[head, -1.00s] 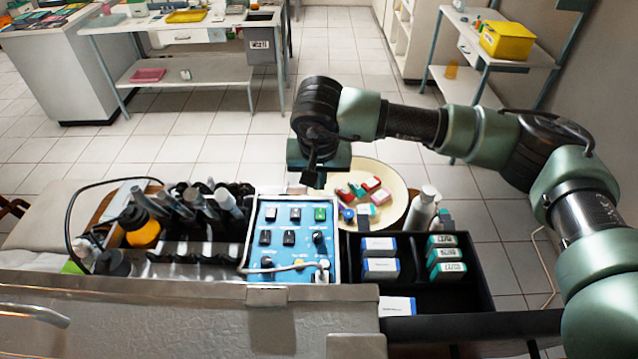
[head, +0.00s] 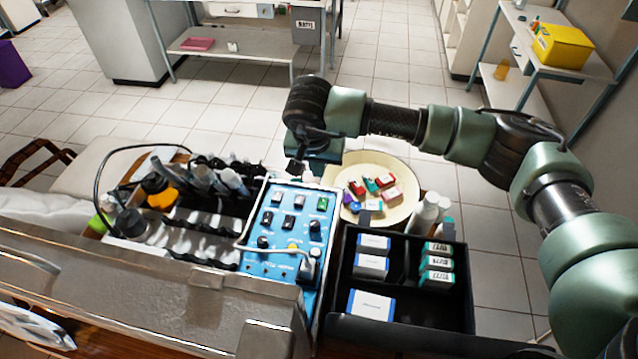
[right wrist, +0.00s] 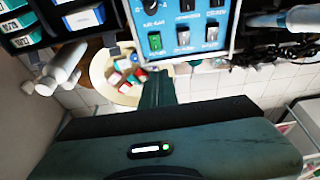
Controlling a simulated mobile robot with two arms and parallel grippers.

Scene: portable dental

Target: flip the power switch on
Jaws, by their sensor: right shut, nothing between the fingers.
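The blue control panel (head: 281,219) has a white frame and rows of switches and knobs. A green rocker switch (head: 323,203) sits at its upper right, beside two dark ones, and it also shows in the right wrist view (right wrist: 155,42). I cannot read which label says power, nor the switch's position. My right gripper (head: 295,168) is shut and empty at the panel's far edge, pointing down. In the right wrist view its narrow green fingers (right wrist: 157,82) end just short of the panel edge, near the green switch; contact is not visible. My left gripper is out of view.
A cream round tray (head: 403,208) with small coloured boxes lies beyond the panel. A black organizer (head: 408,300) with boxes is at right. A holder of dental handpieces (head: 190,245) stands at left. A bent metal tube (head: 275,250) crosses the panel's near part.

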